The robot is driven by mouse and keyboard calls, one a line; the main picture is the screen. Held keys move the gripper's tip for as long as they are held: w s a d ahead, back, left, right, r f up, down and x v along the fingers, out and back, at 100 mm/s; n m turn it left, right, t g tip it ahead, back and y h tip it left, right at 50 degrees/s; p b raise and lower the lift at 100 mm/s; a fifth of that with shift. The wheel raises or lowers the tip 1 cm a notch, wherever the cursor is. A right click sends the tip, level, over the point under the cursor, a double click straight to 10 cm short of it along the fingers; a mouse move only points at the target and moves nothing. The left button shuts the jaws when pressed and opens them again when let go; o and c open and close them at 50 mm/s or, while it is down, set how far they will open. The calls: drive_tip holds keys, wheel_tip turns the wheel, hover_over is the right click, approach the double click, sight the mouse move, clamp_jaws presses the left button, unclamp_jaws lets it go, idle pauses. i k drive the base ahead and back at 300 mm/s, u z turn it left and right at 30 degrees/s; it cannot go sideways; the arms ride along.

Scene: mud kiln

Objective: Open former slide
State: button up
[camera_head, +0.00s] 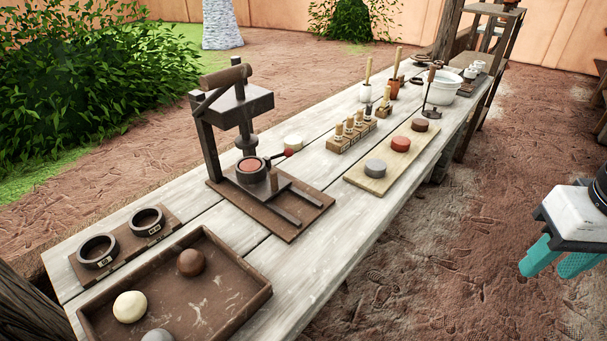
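The former (233,112) is a dark press on the left part of the long table, with an upright post, a top lever and a plunger. Under the plunger sits a dark ring holding reddish clay (251,165). The slide (273,182) appears to carry this ring and has a short upright peg; two rails (299,205) run from it toward the lower right, bare of any ring. My gripper (547,270) is at the right edge, off the table and far from the former. Its teal fingers point down, apart and with nothing between them.
A brown tray (262,293) with clay balls and a rack with two rings (124,245) lie at the near left. A board with coloured discs (372,182), a stamp rack (352,134) and a white bowl (443,91) stand farther along. Bare ground separates my gripper from the table.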

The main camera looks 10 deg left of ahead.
sight(264, 184)
drive_tip(key=k, duration=0.5)
drive_tip(key=u, duration=0.75)
drive_tip(key=i, duration=0.5)
